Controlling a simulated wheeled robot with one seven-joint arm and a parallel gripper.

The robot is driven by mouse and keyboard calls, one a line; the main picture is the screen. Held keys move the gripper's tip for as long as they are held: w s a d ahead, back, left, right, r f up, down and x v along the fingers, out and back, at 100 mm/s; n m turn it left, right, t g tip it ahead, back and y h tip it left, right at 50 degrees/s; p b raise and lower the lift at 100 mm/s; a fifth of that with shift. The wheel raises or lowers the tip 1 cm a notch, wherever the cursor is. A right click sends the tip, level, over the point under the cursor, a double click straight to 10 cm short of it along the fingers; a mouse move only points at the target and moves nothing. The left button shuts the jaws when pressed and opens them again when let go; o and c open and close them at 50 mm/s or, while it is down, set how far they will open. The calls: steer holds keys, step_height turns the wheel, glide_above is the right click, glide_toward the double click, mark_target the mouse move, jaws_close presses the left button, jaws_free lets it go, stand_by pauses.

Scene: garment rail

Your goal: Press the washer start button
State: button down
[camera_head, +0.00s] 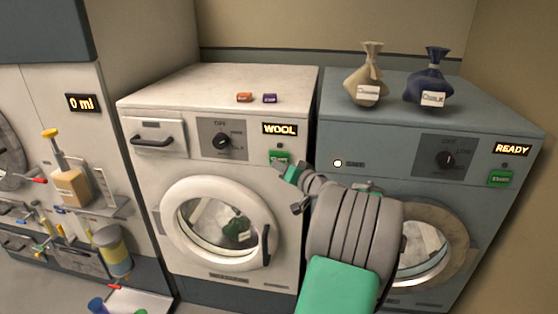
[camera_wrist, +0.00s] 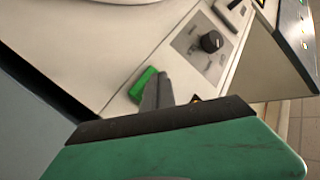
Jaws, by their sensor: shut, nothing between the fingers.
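The white washer (camera_head: 200,90) stands in the middle of the head view, with its round door shut and a dark green item behind the glass. Its display (camera_head: 280,129) reads WOOL. Its green start button (camera_head: 279,158) sits below the display, and shows in the wrist view (camera_wrist: 142,84) too. My gripper (camera_head: 284,170) is shut and empty, its tip right at the button's lower edge. In the wrist view the grey fingers overlap the button; I cannot tell whether they touch it. The washer's dial (camera_head: 222,141) is left of the display.
A blue-grey machine (camera_head: 390,140) stands at right, its display (camera_head: 512,149) reading READY. A beige bag (camera_head: 368,78) and a navy bag (camera_head: 430,80) stand on it. Two small packets, orange (camera_head: 244,97) and purple (camera_head: 269,98), lie on the washer. A bottle (camera_head: 70,185) is at left.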

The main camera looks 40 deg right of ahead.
steer(key=shift+w+d, duration=0.25)
steer(key=shift+d, duration=0.1)
